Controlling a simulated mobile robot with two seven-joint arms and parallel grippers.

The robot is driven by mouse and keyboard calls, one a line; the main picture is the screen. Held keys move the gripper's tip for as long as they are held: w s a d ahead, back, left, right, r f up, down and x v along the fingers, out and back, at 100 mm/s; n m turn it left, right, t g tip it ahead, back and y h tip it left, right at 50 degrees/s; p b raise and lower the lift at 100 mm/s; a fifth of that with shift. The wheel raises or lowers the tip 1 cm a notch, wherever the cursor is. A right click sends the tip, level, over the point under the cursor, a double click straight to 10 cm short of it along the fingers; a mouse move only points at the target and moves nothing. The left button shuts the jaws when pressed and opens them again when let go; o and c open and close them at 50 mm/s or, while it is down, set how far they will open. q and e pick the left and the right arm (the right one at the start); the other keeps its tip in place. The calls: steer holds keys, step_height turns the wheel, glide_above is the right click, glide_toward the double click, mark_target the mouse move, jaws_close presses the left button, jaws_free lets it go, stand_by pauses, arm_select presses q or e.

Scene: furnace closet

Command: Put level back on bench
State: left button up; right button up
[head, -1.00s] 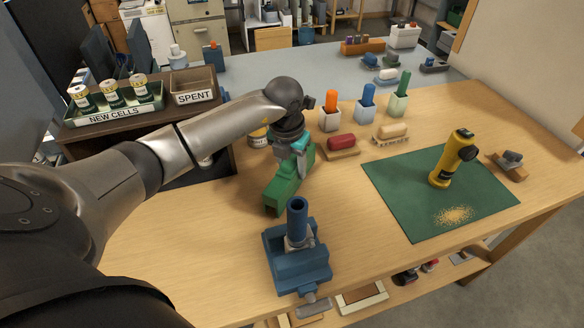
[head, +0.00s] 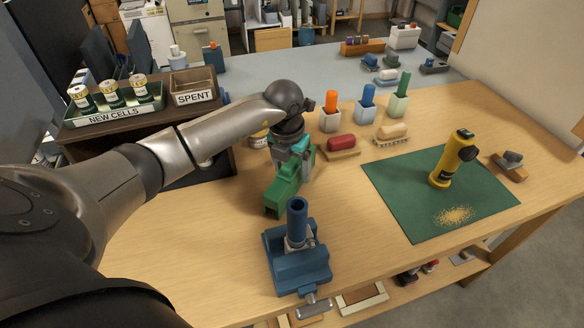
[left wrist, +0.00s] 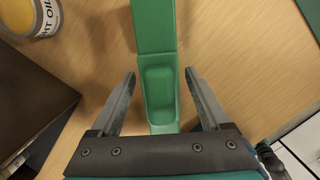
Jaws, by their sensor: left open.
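The long green body (head: 283,190), which I take to be the level, is on or just above the wooden bench (head: 200,245), behind the blue vise. Its far part is hidden under my left gripper (head: 296,163). In the left wrist view the green body (left wrist: 158,85) runs between the two grey fingers of my left gripper (left wrist: 160,78), with a shallow recess in its face. The fingers are apart, with a visible gap on both sides of it. My right gripper is not in view.
The blue vise (head: 297,262) stands near the front edge. A yellow oil can (left wrist: 34,15) is close to the left finger side. A red-topped block (head: 341,145) and a brush (head: 391,133) lie to the right. A yellow flashlight (head: 452,160) stands on a green mat (head: 400,200).

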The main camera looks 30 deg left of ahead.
arm_select(q)
steer(key=r, duration=0.4)
steer(key=s+r+p, duration=0.1)
steer(key=r, duration=0.7)
steer(key=shift+s+d, duration=0.1)
steer(key=shift+s, duration=0.25)
steer(key=shift+r, duration=0.1)
